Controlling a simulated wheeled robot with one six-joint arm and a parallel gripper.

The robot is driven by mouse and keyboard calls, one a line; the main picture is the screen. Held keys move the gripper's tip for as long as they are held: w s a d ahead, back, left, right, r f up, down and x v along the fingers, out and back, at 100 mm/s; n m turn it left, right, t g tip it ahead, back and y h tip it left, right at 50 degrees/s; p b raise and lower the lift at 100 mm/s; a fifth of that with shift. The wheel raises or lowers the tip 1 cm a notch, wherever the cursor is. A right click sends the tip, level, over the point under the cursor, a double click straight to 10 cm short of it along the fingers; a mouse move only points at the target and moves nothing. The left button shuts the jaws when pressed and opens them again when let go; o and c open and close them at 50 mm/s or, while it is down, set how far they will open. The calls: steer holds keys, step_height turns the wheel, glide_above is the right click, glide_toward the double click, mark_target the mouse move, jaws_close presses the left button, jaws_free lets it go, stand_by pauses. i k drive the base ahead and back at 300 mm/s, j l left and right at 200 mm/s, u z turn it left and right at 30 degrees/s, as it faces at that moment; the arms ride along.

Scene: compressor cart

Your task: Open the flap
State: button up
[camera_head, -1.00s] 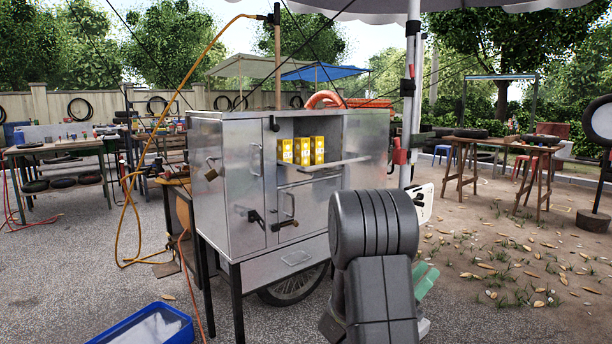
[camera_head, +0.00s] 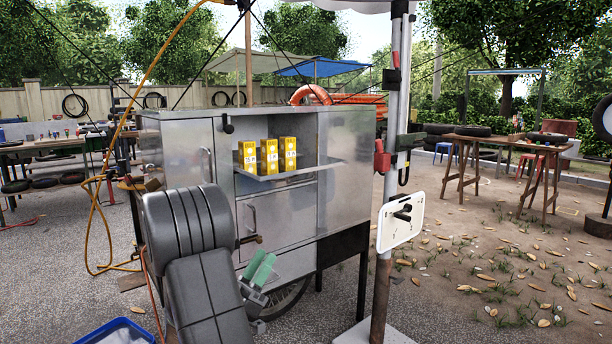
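The metal compressor cart (camera_head: 346,165) stands ahead. Its upper middle compartment is open, and a flat metal panel (camera_head: 295,172) juts out level at its lower edge with several yellow boxes standing there. I cannot tell whether this panel is the flap. A tall left door (camera_head: 193,160) is also closed. My gripper (camera_head: 262,270), with green fingers, is low in front of the cart, partly hidden behind my grey arm. Nothing shows in it, and its finger gap is unclear.
A pole (camera_head: 392,150) with a red clamp stands right of the cart, bearing a white plate (camera_head: 401,222) with a black handle. A blue tub (camera_head: 116,333) is at lower left. A wooden table (camera_head: 490,136) is at right. Leaf-strewn ground at right is largely open.

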mark_target(266, 170)
steer(key=i+l, duration=0.1)
steer(key=i, duration=0.8)
